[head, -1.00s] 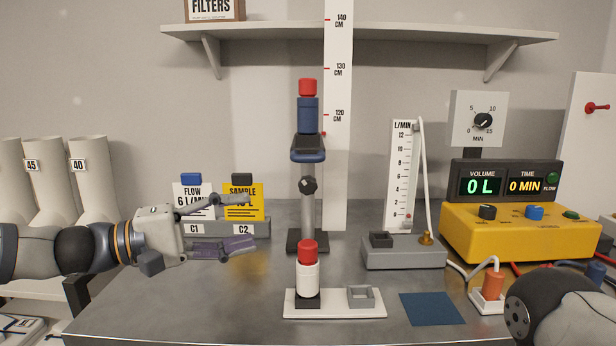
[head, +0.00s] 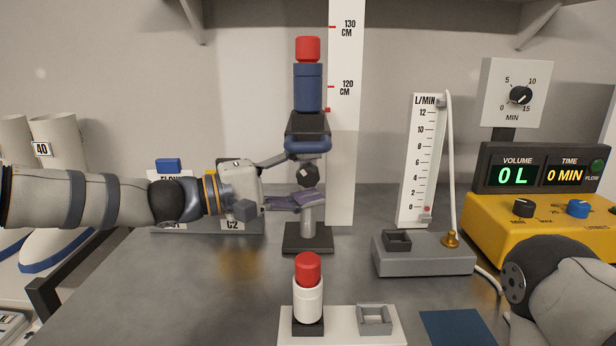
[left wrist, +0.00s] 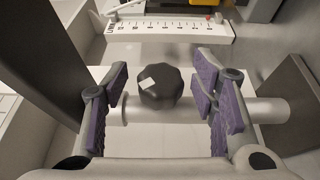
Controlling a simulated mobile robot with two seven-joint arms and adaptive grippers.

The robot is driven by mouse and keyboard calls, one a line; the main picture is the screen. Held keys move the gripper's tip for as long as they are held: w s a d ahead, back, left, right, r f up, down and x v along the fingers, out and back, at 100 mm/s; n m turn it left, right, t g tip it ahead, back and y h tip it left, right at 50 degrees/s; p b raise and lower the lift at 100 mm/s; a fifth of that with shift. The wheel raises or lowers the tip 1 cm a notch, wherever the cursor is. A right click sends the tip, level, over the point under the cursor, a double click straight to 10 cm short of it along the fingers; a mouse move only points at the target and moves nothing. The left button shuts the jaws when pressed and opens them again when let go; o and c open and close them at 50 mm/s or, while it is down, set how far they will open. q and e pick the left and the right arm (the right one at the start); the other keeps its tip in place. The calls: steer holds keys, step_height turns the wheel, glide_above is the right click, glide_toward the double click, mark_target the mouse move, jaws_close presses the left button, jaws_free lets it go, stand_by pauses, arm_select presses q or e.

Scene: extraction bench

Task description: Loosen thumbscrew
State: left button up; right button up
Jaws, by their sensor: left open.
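The thumbscrew (head: 308,175) is a dark faceted knob on the grey upright post (head: 308,218), below the blue clamp (head: 307,145). In the left wrist view the thumbscrew (left wrist: 161,86) shows a small white mark and lies between the finger pads, with a gap on each side. My left gripper (head: 313,180) is open, one finger above the knob and one below it. Its purple pads also show in the left wrist view (left wrist: 162,98). The blue-bodied, red-capped cartridge (head: 307,85) stands upright above the clamp. My right gripper is outside the frames.
A white, red-capped bottle (head: 308,300) stands on a white base plate (head: 345,335) in front of the post. A flowmeter (head: 420,165) and a yellow console (head: 530,230) are at the right. A height ruler (head: 341,130) stands just behind the post.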

arm_select(q)
steer(key=shift+w+d, duration=0.15)
steer(key=shift+d, duration=0.05)
steer(key=c, duration=1.2)
steer(key=shift+w+f+n+t+h+b, duration=0.1)
steer(key=shift+f+n+t+h+b, duration=0.4)
steer(key=shift+n+t+h+b, duration=0.55)
steer(key=shift+r+h, duration=0.35)
steer(key=shift+h, duration=0.2)
steer(key=shift+r, duration=0.15)
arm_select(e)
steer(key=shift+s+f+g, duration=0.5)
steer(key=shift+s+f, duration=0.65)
arm_select(q)
steer(key=o, duration=1.2)
steer(key=shift+a, duration=0.1)
steer(key=v, duration=1.2)
